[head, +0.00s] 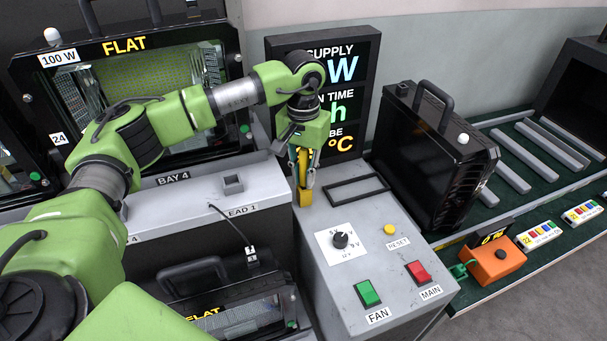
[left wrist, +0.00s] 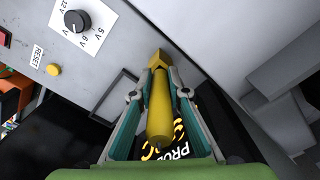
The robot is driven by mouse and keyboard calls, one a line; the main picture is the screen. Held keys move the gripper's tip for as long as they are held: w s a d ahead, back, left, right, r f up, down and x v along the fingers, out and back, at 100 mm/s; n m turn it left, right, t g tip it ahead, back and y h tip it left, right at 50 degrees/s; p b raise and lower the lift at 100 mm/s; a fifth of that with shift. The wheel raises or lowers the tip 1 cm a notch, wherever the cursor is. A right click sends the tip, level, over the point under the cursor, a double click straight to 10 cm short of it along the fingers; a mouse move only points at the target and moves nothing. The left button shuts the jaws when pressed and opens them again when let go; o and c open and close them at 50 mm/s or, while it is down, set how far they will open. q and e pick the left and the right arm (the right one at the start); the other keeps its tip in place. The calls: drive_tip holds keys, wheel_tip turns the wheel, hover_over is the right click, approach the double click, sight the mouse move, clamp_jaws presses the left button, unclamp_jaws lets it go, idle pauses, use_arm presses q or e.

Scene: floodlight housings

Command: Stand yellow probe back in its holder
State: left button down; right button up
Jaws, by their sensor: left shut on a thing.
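The yellow probe (left wrist: 160,105) is clasped lengthwise between the fingers of my left gripper (head: 304,178), which points down over the left edge of the grey console. In the left wrist view the shut gripper (left wrist: 166,88) holds the probe's yellow barrel. A darker yellow, square block (head: 304,197) shows just below the fingertips at the console's left edge; it also shows in the left wrist view (left wrist: 157,59), in line with the probe. It looks like the holder, but I cannot tell whether the probe's end is inside it. My right gripper is out of view.
The grey console (head: 340,275) carries a knob (head: 341,240), a green FAN switch (head: 368,293), a red MAIN switch (head: 418,273) and an empty dark frame (head: 357,192). A black display (head: 361,75) stands behind. A black housing (head: 435,155) stands close on the right.

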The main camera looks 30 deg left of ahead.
use_arm(q)
drive_tip(key=shift+f, duration=0.1)
drive_tip(key=c, duration=1.9)
unclamp_jaws()
wheel_tip(320, 180, up, 12)
